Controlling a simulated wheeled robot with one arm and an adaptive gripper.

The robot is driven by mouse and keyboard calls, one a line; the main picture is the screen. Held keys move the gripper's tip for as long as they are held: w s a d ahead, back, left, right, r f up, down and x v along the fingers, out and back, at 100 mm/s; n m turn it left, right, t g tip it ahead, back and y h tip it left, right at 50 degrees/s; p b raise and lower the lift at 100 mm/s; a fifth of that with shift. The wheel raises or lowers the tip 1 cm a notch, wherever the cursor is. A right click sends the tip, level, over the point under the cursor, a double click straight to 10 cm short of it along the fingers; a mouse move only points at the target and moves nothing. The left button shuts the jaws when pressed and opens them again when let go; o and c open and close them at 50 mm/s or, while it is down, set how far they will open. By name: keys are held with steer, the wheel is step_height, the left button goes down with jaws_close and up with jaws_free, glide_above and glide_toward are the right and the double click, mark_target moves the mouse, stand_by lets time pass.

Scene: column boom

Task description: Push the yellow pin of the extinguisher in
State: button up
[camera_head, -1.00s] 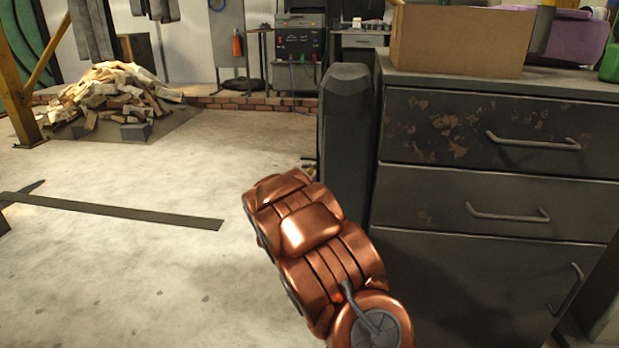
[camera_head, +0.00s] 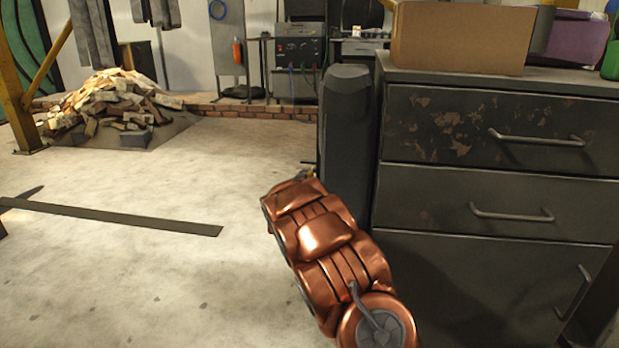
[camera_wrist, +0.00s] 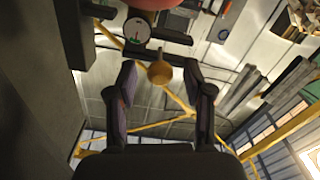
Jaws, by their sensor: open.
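In the wrist view the yellow pin (camera_wrist: 160,72) has a rounded knob and shows between the fingertips of my gripper (camera_wrist: 160,80). The fingers are apart, with a gap on each side of the pin; its depth relative to the tips is hard to tell. Just past it is the extinguisher's round gauge (camera_wrist: 137,29) with a white and green face, among black fittings. A strip of the red extinguisher (camera_wrist: 150,4) shows at the top edge; most of it is out of view. In the head view I cannot make out the extinguisher or my fingers clearly behind my copper-coloured arm.
A dark drawer cabinet (camera_head: 500,205) stands close on the right, with a cardboard box (camera_head: 458,38) on top. A tall dark upright block (camera_head: 345,130) is left of it. A woodpile (camera_head: 112,103) lies far left. The floor (camera_head: 150,260) is mostly clear, with a dark strip (camera_head: 110,215).

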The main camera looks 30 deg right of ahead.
steer(key=shift+c, duration=0.2)
jaws_close()
stand_by(0.4)
